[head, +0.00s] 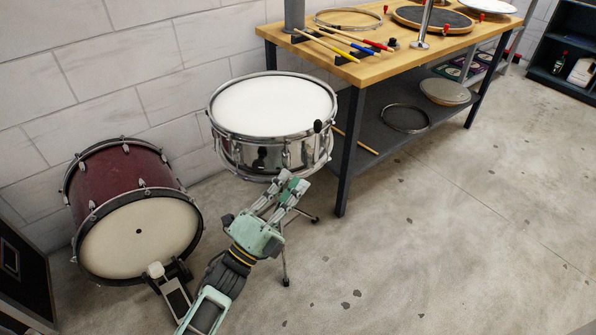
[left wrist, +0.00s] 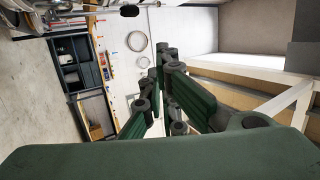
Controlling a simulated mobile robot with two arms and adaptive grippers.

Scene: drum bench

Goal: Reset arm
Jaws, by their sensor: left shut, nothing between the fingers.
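My left gripper (head: 291,184) is in the lower middle of the head view, just in front of and below the rim of the snare drum (head: 275,106). Its fingers are closed together with nothing between them. The left wrist view also shows the gripper's dark green fingers (left wrist: 174,92), with the room seen sideways behind them. I cannot tell whether the fingertips touch the drum or its stand. My right gripper does not show in either view.
A red bass drum (head: 139,230) with a pedal (head: 172,290) stands at the left by the wall. A wooden workbench (head: 375,68) with drumsticks (head: 345,41) stands behind, right of the snare. A dark shelf (head: 566,62) is at the far right. The concrete floor (head: 440,240) at right is clear.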

